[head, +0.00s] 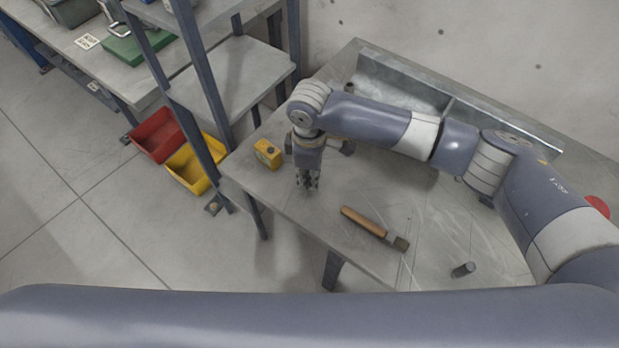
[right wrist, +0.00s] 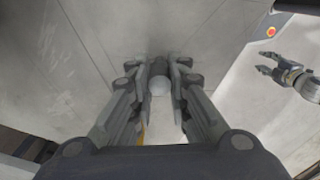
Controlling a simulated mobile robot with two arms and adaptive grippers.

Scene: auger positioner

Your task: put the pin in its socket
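My right gripper (head: 308,186) points down just above the left part of the metal bench in the head view. In the right wrist view, its two fingers (right wrist: 159,75) stand on either side of a short grey cylinder with a pale near end, seemingly the pin (right wrist: 158,82), and appear closed on it. The pin is hard to make out between the fingers in the head view. My left gripper (right wrist: 268,64) shows at the right of the right wrist view, fingers apart and empty. I cannot identify the socket.
On the bench (head: 330,225) are a yellow box (head: 268,154), a wooden-handled tool (head: 364,222) and a small dark cylinder (head: 463,269). A metal trough (head: 400,85) lines the back. A shelf rack (head: 235,80) stands left, with red (head: 158,135) and yellow (head: 195,165) bins.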

